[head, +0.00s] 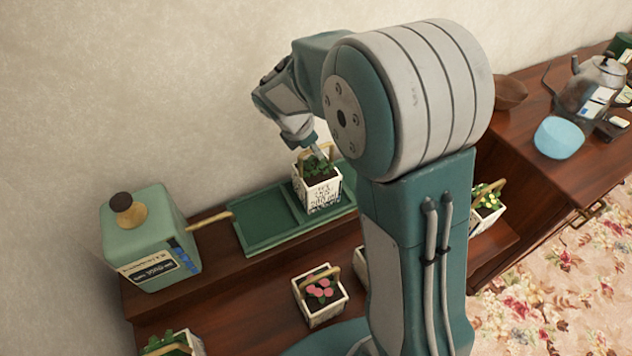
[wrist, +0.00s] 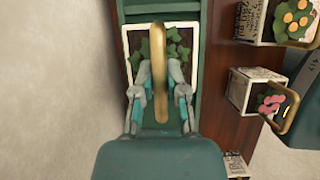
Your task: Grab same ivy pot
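The ivy pot (head: 318,193), a white planter with dark lettering, green leaves and a gold handle, stands upright in the right-hand part of the green tray (head: 262,222). In the wrist view its white rim (wrist: 195,65) surrounds dark soil and leaves, and its gold handle (wrist: 158,70) arches towards the camera. My gripper (head: 313,150) points down over this pot. In the wrist view my gripper (wrist: 160,92) has its fingers spread on both sides of the handle, with gaps visible. Whether the fingertips touch anything low down is hidden.
A pink-flowered pot (head: 323,306) and a leafy pot (head: 172,346) stand on the lower wooden surface. A yellow-flowered pot (head: 487,218) is right of my arm. A green box (head: 150,240) stands left of the tray. The wall (wrist: 60,90) is close beside the tray.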

